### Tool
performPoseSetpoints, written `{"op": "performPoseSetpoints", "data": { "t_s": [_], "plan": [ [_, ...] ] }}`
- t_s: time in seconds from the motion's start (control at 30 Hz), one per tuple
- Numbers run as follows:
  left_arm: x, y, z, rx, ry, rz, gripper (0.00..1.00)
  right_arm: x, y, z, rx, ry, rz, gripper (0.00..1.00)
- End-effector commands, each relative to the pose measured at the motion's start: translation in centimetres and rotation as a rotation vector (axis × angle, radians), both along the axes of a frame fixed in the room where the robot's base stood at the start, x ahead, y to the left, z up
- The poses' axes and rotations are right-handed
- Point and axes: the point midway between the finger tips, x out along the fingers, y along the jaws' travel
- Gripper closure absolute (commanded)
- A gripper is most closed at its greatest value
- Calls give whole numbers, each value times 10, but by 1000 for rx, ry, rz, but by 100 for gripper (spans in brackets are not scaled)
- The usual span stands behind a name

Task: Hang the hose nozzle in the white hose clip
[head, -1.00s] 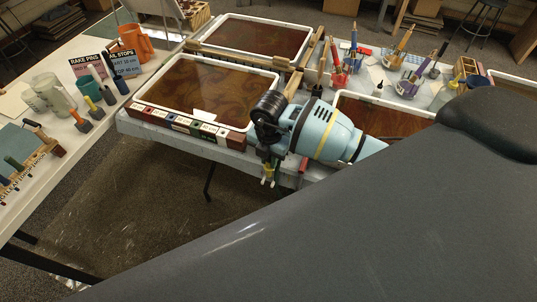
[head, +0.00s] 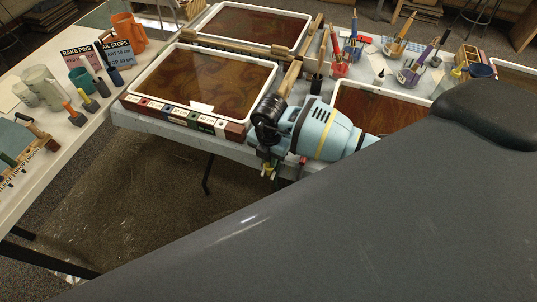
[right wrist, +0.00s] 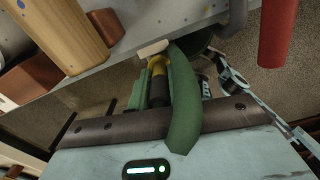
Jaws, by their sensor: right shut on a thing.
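My right gripper (head: 268,165) hangs at the front edge of the tray table, below the black wrist joint. It is shut on the hose nozzle, which shows in the right wrist view (right wrist: 157,78) with a dark body, a yellow collar and a pale tip. Green parts lie on both sides of it; I cannot tell whether the long curved one is hose or finger. In the head view the nozzle is small and partly hidden by my wrist. I cannot make out the white hose clip in either view. My left gripper is not in view.
A marbling tray (head: 131,99) lies left of my wrist, with a row of labelled blocks (head: 180,117) at its front. Another tray (head: 337,88) lies right. A red cylinder (right wrist: 281,30) is close by in the wrist view. The floor (head: 120,190) in front is clear.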

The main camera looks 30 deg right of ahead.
Motion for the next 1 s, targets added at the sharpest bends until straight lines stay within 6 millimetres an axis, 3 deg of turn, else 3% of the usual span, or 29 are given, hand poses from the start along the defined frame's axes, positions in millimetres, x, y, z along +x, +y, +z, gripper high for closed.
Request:
{"op": "performPoseSetpoints", "data": {
  "t_s": [0.5,1.0],
  "plan": [
    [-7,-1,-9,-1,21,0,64,0,0,-22,0,1,1,100],
    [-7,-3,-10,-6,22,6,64,0,0,-26,0,0,1,100]
  ]
}}
